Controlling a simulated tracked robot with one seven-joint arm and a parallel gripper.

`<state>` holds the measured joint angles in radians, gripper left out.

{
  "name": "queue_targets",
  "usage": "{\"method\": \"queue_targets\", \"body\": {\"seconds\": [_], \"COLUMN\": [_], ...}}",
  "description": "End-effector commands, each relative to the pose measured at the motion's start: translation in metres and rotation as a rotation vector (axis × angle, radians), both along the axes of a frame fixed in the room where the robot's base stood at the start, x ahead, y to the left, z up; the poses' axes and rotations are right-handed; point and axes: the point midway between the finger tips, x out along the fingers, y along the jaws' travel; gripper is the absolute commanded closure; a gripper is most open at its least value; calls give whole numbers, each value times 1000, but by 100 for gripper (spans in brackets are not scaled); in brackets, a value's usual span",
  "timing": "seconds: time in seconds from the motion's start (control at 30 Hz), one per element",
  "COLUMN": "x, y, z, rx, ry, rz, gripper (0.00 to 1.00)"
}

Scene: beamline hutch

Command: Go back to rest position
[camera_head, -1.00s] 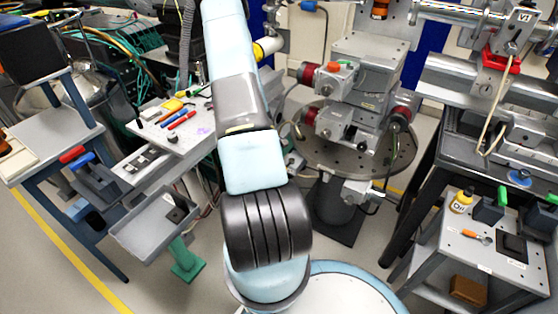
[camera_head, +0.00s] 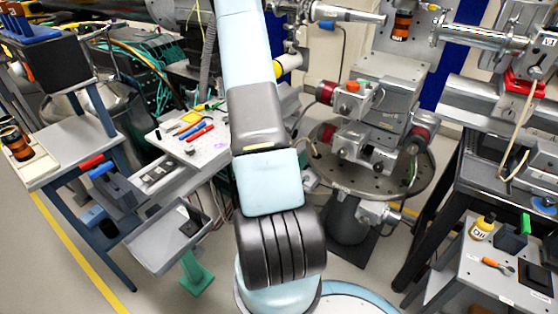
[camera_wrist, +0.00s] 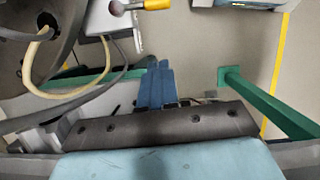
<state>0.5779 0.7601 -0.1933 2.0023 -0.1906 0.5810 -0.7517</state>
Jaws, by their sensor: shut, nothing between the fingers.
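My light blue and grey arm (camera_head: 268,180) rises through the middle of the head view and leaves it at the top. My gripper is outside the head view. In the wrist view, my gripper (camera_wrist: 156,68) shows as two blue fingers side by side, with no gap visible and nothing between them. They stand over the floor, beyond a dark bar with screw holes. A green post (camera_wrist: 265,100) stands to their right, apart from them.
Left are a side table (camera_head: 75,145), a grey tray (camera_head: 150,255) and a pegboard with pens (camera_head: 215,148). A round perforated stage (camera_head: 405,180) stands right of my arm. A trolley with an oil bottle (camera_head: 482,228) is at lower right. Floor shows at lower left.

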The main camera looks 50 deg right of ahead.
Motion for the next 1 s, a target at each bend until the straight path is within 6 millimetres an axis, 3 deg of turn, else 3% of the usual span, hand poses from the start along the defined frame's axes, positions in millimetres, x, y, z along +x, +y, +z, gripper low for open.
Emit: {"method": "queue_targets", "body": {"seconds": [0.67,0.77,1.0], "x": [2,9,35], "y": [1,7,44], "z": [5,20,88], "rx": [-3,-12,-43], "ry": [-7,-25,-106], "rz": [-3,-7,-32], "gripper": [100,100,100]}}
